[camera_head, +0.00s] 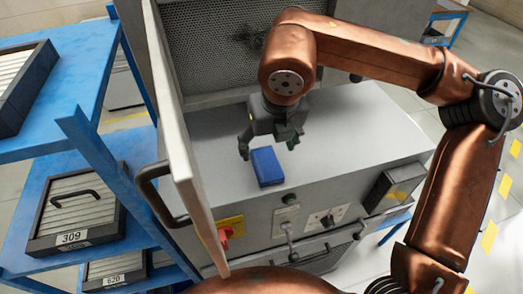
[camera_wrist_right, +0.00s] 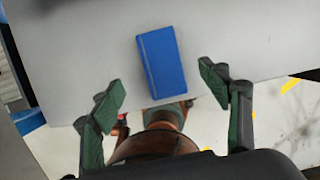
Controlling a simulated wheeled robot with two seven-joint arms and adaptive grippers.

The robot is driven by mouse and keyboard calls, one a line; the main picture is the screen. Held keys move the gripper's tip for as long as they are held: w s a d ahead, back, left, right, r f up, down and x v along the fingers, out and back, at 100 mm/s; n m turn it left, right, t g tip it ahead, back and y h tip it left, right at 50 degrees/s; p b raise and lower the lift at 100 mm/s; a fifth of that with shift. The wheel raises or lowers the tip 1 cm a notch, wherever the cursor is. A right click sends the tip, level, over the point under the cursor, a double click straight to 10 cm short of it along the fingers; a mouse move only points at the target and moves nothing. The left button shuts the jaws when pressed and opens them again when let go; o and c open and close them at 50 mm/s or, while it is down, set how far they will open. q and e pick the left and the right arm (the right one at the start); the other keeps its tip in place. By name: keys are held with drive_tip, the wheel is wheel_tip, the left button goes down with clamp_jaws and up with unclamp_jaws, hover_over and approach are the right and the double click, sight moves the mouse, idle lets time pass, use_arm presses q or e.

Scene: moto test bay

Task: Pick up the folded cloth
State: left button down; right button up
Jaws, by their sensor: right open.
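The folded cloth (camera_head: 267,167) is a blue rectangular block lying on the grey top of the test bench, near its front edge. In the right wrist view the cloth (camera_wrist_right: 162,62) lies beyond and between the two fingertips, with space on both sides. My right gripper (camera_head: 270,146) is open and empty, just above and behind the cloth in the head view. Its green-padded fingers are spread wide in the right wrist view (camera_wrist_right: 162,86), and neither appears to touch the cloth. My left gripper is not in view.
The grey bench top (camera_head: 340,150) is clear to the right of the cloth. An open door panel with a black handle (camera_head: 158,190) stands at the left. A mesh-backed enclosure (camera_head: 215,45) rises behind. A blue shelf rack (camera_head: 90,150) holds numbered cases at far left.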

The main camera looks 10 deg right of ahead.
sight(266, 163)
wheel_tip(266, 163, down, 2)
drive_tip(key=shift+f+p, duration=0.2)
drive_tip(key=shift+p, duration=0.1)
drive_tip(key=p+x, duration=0.1)
drive_tip(key=x, duration=0.2)
drive_tip(key=shift+w+f, duration=0.15)
drive_tip(key=shift+f, duration=0.15)
drive_tip(key=shift+w+f, duration=0.1)
drive_tip(key=shift+f, duration=0.55)
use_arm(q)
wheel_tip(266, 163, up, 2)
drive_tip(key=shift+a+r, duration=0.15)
use_arm(e)
drive_tip(key=shift+c, duration=0.5)
drive_tip(key=c, duration=1.1)
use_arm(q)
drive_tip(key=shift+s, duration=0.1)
use_arm(e)
drive_tip(key=shift+o, duration=0.2)
drive_tip(key=shift+r, duration=0.1)
